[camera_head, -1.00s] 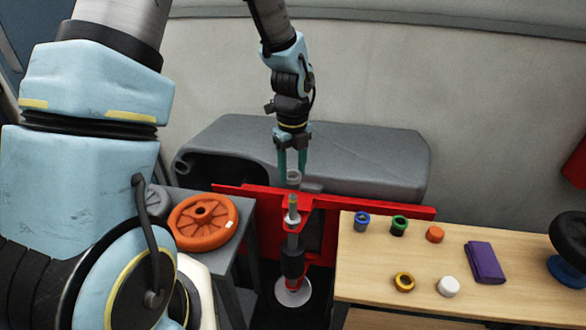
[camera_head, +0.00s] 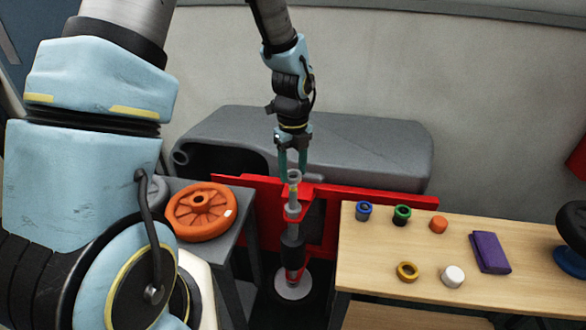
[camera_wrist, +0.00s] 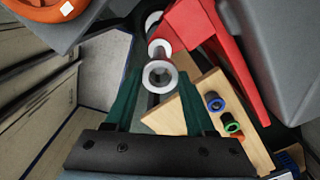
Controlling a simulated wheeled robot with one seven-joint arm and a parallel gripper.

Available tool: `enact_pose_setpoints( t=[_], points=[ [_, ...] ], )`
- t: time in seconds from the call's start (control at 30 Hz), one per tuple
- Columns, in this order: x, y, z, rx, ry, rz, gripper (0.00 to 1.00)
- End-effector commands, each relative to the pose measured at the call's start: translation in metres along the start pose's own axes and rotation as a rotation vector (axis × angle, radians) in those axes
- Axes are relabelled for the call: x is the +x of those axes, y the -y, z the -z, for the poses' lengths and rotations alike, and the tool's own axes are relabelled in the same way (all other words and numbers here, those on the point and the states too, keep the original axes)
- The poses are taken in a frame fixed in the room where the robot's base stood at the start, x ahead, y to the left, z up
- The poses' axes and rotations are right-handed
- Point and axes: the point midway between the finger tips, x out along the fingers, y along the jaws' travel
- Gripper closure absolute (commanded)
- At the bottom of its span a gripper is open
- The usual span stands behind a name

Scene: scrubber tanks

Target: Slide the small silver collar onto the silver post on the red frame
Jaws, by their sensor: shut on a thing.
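My gripper (camera_head: 293,165) has its two teal fingers shut on the small silver collar (camera_head: 294,175), above the red frame (camera_head: 375,194). The silver post (camera_head: 293,208) stands upright on the frame, directly below the collar in the head view. In the wrist view the collar (camera_wrist: 160,76) is a ring between the fingertips (camera_wrist: 159,82), its hole facing the camera. Silver parts of the post assembly (camera_wrist: 160,48) show just beyond it. I cannot tell whether the collar touches the post top or is still just above it.
An orange wheel (camera_head: 200,211) lies on a grey table at left. The wooden table (camera_head: 430,240) at right holds blue, green, orange, yellow and white small parts and a purple folded item (camera_head: 490,251). A grey tank (camera_head: 350,150) stands behind the frame.

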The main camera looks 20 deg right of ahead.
Motion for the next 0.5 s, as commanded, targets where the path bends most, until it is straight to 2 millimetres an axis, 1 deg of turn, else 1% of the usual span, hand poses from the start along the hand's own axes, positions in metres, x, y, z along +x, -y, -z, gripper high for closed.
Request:
enact_pose_setpoints(
  t=[0.2,0.5],
  points=[
    [0.0048,0.0001,0.0000,0.000,0.000,0.001,1.00],
    [0.0050,0.0001,0.0000,0.000,0.000,0.000,1.00]
  ],
)
